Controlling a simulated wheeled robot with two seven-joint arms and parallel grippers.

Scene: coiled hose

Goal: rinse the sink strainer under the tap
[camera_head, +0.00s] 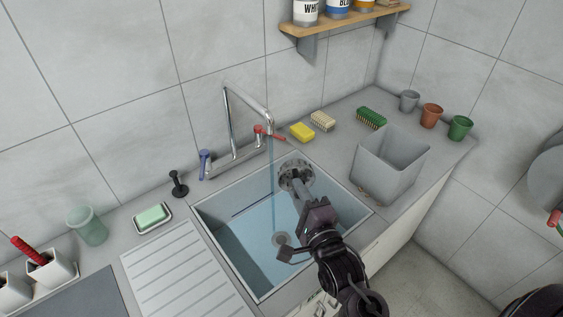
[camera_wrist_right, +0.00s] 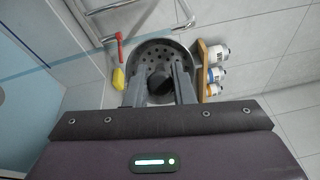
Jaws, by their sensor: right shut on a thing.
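The sink strainer (camera_head: 289,171) is a round grey disc with holes, held over the sink basin (camera_head: 235,250). My right gripper (camera_head: 298,184) is shut on its central knob; in the right wrist view the strainer (camera_wrist_right: 143,56) fills the space past the fingers (camera_wrist_right: 160,88). The chrome tap (camera_head: 231,108) stands behind the basin, with a red handle (camera_head: 258,130) and a blue handle (camera_head: 203,162). A thin water stream (camera_head: 271,160) falls from its spout, just left of the strainer in the head view. I cannot tell whether water touches the strainer. My left gripper is not in view.
A grey open bin (camera_head: 395,165) stands on the counter right of the basin. A soap dish (camera_head: 153,218), a green tumbler (camera_head: 87,226) and a ribbed drainboard (camera_head: 180,275) are at left.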

